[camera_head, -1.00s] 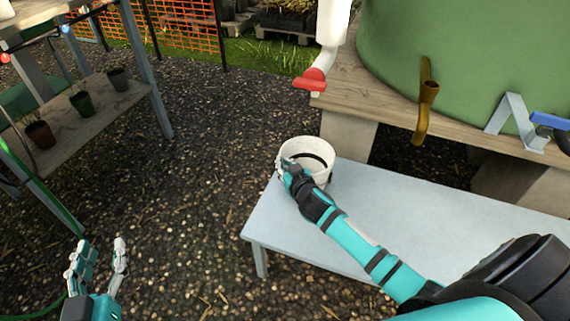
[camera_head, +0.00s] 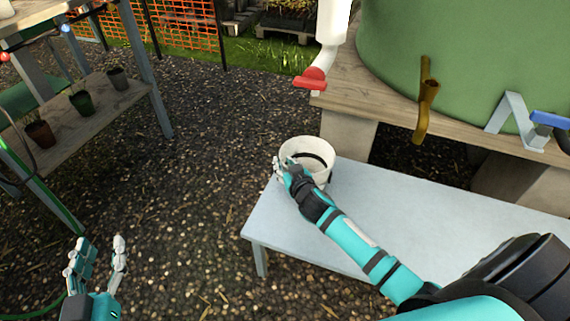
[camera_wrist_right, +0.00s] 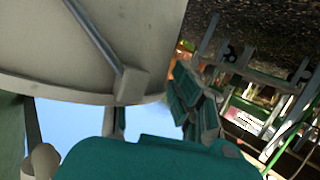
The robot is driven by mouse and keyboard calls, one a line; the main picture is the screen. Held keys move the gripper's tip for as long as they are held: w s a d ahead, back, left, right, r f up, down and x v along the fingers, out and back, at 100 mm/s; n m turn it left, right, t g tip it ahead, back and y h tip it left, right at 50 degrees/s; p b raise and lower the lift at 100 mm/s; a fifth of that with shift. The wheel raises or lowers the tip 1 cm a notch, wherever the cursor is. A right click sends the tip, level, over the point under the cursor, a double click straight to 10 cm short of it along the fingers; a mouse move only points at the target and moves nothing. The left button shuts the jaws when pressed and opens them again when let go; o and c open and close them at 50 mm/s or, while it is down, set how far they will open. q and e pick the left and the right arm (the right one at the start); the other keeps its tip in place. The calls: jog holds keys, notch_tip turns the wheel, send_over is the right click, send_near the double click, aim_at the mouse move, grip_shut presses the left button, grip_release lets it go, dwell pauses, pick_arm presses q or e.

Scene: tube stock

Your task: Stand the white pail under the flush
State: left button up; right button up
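The white pail (camera_head: 322,178) stands upright at the far left corner of a pale bench (camera_head: 400,215), its rim open and a dark curved line inside. A white pipe with a red-handled outlet (camera_head: 312,78), seemingly the flush, hangs above and behind it in the picture; whether the pail is directly below I cannot tell. My right gripper (camera_head: 281,168) is at the pail's left front side, fingers spread. The right wrist view shows the pail's wall (camera_wrist_right: 85,50) close beside the extended fingers (camera_wrist_right: 195,103); contact is unclear. My left gripper (camera_head: 95,262) is open and empty over the gravel.
A green tank (camera_head: 450,60) with a brown tap (camera_head: 426,100) and a blue-handled tap (camera_head: 550,120) sits on a wooden stand (camera_head: 345,85) behind the bench. A shelf (camera_head: 85,115) with small pots stands left. The bench's middle is clear.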

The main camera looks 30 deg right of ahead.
jog(key=shift+o, duration=0.4)
jog(key=shift+f, duration=0.1)
jog(key=shift+r, duration=0.5)
notch_tip(320, 180, up, 9)
jog(key=shift+r, duration=0.1)
